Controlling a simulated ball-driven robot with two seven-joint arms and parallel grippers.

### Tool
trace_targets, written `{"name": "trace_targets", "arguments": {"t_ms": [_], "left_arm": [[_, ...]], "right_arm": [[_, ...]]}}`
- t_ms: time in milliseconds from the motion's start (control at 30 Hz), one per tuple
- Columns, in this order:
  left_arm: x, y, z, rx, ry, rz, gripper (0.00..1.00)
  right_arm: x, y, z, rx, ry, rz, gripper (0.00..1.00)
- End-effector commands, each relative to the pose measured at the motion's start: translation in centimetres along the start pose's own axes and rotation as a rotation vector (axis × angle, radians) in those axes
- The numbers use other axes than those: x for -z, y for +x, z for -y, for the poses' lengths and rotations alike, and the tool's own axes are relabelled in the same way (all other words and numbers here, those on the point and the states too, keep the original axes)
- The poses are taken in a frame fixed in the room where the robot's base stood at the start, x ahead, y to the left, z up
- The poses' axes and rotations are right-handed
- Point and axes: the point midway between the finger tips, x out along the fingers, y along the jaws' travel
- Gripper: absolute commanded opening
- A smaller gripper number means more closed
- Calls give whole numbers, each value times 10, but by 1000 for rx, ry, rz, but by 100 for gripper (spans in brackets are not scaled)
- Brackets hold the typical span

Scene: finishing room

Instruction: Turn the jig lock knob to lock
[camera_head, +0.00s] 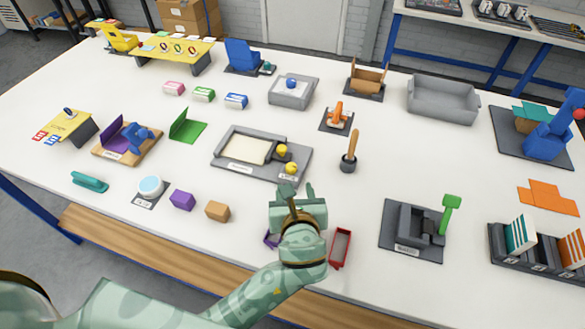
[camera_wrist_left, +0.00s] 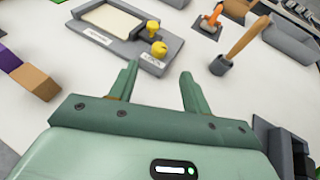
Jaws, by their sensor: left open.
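The jig is a flat grey fixture (camera_head: 222,160) in the middle of the table with a cream panel (camera_head: 242,149) set in it. At its right end are two yellow knobs, a rear one (camera_head: 281,151) and a front one (camera_head: 291,168) beside a small label; I cannot tell for sure which is the lock knob. Both also show in the left wrist view, the rear knob (camera_wrist_left: 153,27) and the front knob (camera_wrist_left: 159,48). My left gripper (camera_head: 296,191) is open and empty in front of the jig, its fingers pointing toward the front knob, apart from it. My right gripper is not in view.
A wooden-handled tool (camera_head: 351,148) stands in a dark holder right of the jig. A purple block (camera_head: 182,200) and an orange-brown block (camera_head: 217,211) lie front left. A red frame (camera_head: 340,247) lies right of my left wrist. A grey fixture with a green lever (camera_head: 450,206) stands further right.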

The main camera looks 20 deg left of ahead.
Motion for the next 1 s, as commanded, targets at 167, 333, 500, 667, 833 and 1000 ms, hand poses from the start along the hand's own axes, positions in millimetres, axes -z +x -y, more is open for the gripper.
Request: {"name": "trace_targets", "arguments": {"t_ms": [167, 333, 500, 667, 833, 1000], "left_arm": [[2, 49, 0, 0, 2, 1, 48], [2, 83, 0, -1, 1, 0, 48], [2, 101, 0, 0, 1, -1, 48], [1, 106, 0, 1, 0, -1, 48], [0, 106, 0, 1, -1, -1, 48], [1, 106, 0, 1, -1, -1, 7]], "right_arm": [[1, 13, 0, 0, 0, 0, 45], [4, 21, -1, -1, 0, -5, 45], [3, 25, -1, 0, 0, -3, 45], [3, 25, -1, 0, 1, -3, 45], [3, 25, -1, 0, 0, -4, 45], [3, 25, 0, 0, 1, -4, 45]]}}
